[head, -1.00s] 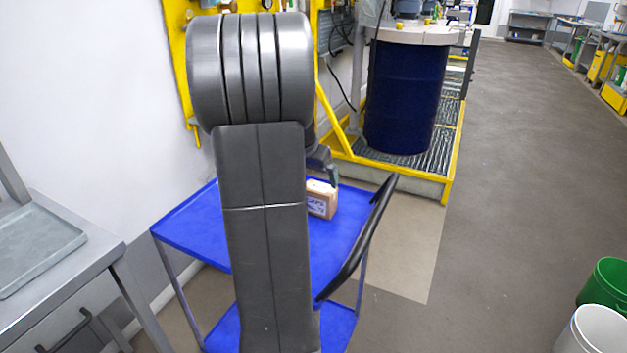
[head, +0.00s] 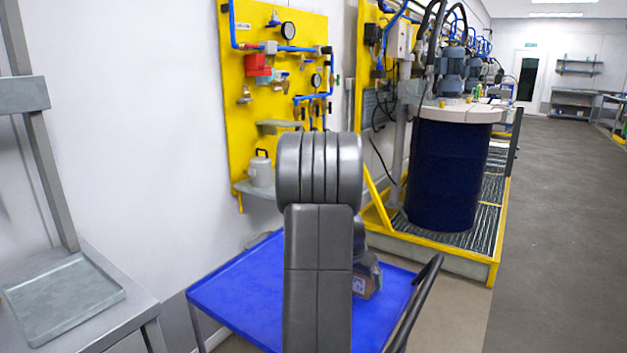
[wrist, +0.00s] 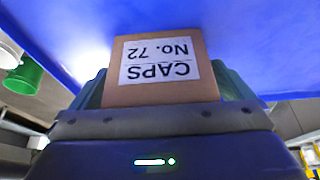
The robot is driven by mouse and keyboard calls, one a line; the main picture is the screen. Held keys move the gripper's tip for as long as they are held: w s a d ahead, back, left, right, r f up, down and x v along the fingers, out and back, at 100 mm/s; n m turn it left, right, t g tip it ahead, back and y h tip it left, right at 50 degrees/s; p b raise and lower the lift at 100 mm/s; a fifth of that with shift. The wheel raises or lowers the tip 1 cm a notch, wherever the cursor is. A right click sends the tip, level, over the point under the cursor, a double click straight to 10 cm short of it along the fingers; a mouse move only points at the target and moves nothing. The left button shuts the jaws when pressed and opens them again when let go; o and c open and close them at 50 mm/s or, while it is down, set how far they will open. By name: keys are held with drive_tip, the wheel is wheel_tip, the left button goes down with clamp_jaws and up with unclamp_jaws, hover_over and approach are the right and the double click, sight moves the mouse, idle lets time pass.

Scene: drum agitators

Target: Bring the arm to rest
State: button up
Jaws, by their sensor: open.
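My arm (head: 318,250) stands bent in front of the blue cart in the head view and hides part of it. My gripper (wrist: 162,88) is open, with one finger on each side of a brown cardboard box (wrist: 160,95) in the wrist view. The box's white label reads "CAPS No. 72", upside down. I cannot tell whether the fingers touch the box.
A dark blue drum (head: 446,175) stands on a yellow-edged grated platform behind the cart. A yellow wall panel (head: 250,120) carries valves and gauges. A grey bench with a tray (head: 65,295) is at left. Open floor (head: 560,220) lies at right.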

drive_tip(key=shift+w+d+f, duration=0.1)
drive_tip(key=shift+w+f, duration=0.1)
drive_tip(key=shift+f, duration=0.35)
drive_tip(key=shift+r, duration=1.45)
